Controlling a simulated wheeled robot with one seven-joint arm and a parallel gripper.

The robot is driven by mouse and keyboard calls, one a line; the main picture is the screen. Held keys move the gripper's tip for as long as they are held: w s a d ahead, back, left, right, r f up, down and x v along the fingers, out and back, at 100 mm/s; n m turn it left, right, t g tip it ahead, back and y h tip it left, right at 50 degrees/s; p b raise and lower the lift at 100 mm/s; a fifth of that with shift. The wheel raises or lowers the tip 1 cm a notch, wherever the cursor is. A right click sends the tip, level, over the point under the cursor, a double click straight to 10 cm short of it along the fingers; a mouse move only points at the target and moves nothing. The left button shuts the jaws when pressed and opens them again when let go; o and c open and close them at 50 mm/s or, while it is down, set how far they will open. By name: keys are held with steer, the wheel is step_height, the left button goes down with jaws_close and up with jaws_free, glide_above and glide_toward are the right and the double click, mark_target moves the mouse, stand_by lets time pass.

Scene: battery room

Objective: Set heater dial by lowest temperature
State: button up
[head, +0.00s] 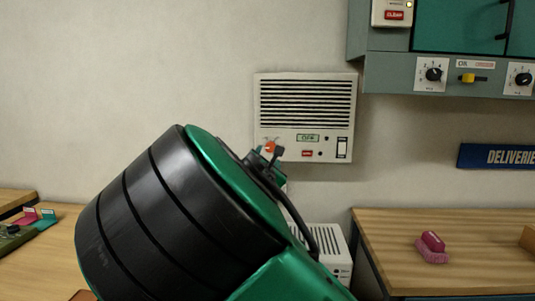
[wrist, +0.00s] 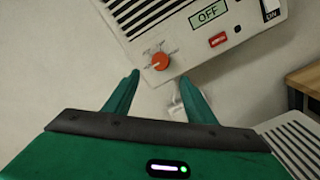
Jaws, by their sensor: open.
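The heater (head: 305,115) is a white wall unit with a dark slatted grille, and a small display (wrist: 210,13) on it reads OFF. Its orange dial (wrist: 159,61) sits at the lower left of its face, with marks around it; it also shows small in the head view (head: 270,147). My gripper (wrist: 158,84) is open in the wrist view, its two green fingers pointing at the dial from just below it in the picture. Nothing is between the fingers, and I cannot tell how far they are from the dial. My arm hides the lower left of the scene in the head view.
A second white slatted unit (head: 325,240) stands low below the heater. A wooden bench (head: 385,255) at right holds a pink item (head: 432,247). A grey-green cabinet (head: 400,68) with black knobs hangs at upper right. Bare wall lies left of the heater.

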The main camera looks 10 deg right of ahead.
mark_target(270, 149)
steer(key=x, duration=1)
steer(key=shift+w+d, duration=0.1)
steer(key=shift+w, duration=0.2)
steer(key=c, duration=1)
